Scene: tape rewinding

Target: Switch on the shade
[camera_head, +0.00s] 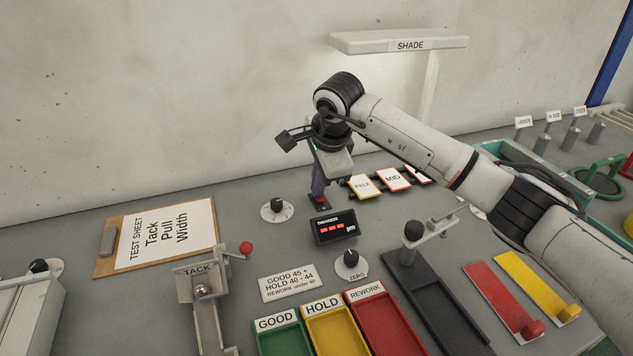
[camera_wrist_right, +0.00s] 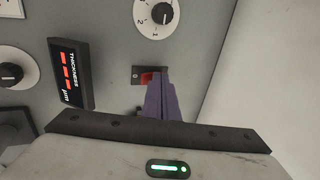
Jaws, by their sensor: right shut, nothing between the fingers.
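The shade (camera_head: 398,43) is a white overhead bar labelled SHADE on a post against the back wall; the wall beneath it looks bright. A small red rocker switch (camera_wrist_right: 149,78) on a dark plate sits on the bench, and its plate also shows in the head view (camera_head: 316,206). My right gripper (camera_head: 318,192) points down at this switch, its purple fingers shut and empty. In the right wrist view the fingertips (camera_wrist_right: 158,78) are at the red rocker and partly cover it; I cannot tell whether they touch. My left gripper is not in view.
The thickness display (camera_head: 334,227) and the zero knob (camera_head: 351,262) stand in front of the switch. A numbered dial (camera_head: 277,208) is to its left. The PALE card (camera_head: 362,186) and MID card (camera_head: 394,178) lie close on the right. Coloured trays (camera_head: 328,329) are at the front.

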